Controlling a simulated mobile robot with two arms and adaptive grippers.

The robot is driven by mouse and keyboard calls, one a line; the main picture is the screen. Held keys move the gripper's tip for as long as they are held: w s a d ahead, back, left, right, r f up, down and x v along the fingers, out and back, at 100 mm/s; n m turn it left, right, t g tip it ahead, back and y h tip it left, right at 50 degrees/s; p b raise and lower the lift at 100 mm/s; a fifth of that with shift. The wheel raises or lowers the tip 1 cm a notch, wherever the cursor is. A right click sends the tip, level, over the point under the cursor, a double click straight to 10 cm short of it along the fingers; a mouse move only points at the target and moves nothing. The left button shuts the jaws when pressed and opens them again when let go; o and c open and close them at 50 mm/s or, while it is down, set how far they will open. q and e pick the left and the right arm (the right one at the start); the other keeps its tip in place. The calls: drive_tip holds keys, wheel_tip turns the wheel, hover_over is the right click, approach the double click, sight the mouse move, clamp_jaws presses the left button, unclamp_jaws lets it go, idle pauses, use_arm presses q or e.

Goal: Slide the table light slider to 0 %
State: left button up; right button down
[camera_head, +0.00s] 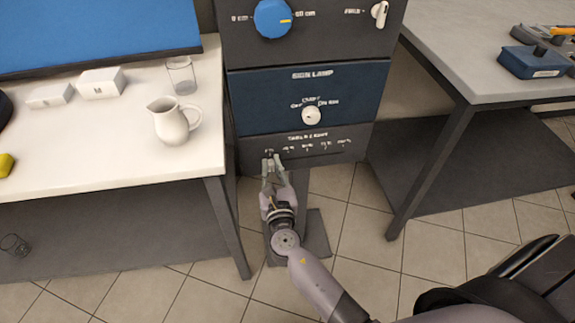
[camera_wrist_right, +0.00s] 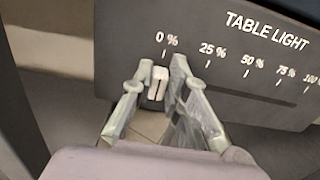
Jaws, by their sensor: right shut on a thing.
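The table light panel (camera_head: 340,158) is the lowest dark strip of the control column in the head view. Its scale (camera_wrist_right: 245,65) runs from 0 % at left to 100 % at right in the right wrist view. The pale slider knob (camera_wrist_right: 157,82) is at the left end, just under the 0 % mark. My right gripper (camera_head: 272,158) reaches up to the left end of this panel. In the right wrist view its fingers (camera_wrist_right: 156,86) are shut on the knob, one on each side. My left gripper is not in view.
Above the panel are a blue sign lamp panel (camera_head: 352,86) with a white knob (camera_head: 311,115), and a blue dial (camera_head: 273,18). A white table (camera_head: 120,165) with a pitcher (camera_head: 173,121) and glass (camera_head: 181,75) stands left. A grey table (camera_head: 470,65) stands right.

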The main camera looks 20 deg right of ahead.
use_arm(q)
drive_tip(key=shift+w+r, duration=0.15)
use_arm(e)
drive_tip(key=shift+a, duration=0.2)
drive_tip(key=c, duration=1.6)
unclamp_jaws()
drive_tip(key=shift+a, duration=0.15)
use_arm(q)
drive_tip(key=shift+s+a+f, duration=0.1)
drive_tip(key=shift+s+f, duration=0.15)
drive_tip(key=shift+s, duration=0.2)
use_arm(e)
drive_tip(key=shift+o, duration=0.2)
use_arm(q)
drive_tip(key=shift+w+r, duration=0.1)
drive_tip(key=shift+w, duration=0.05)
use_arm(e)
drive_tip(key=v, duration=1.2)
drive_tip(key=shift+d+f, duration=0.15)
drive_tip(key=shift+d, duration=0.05)
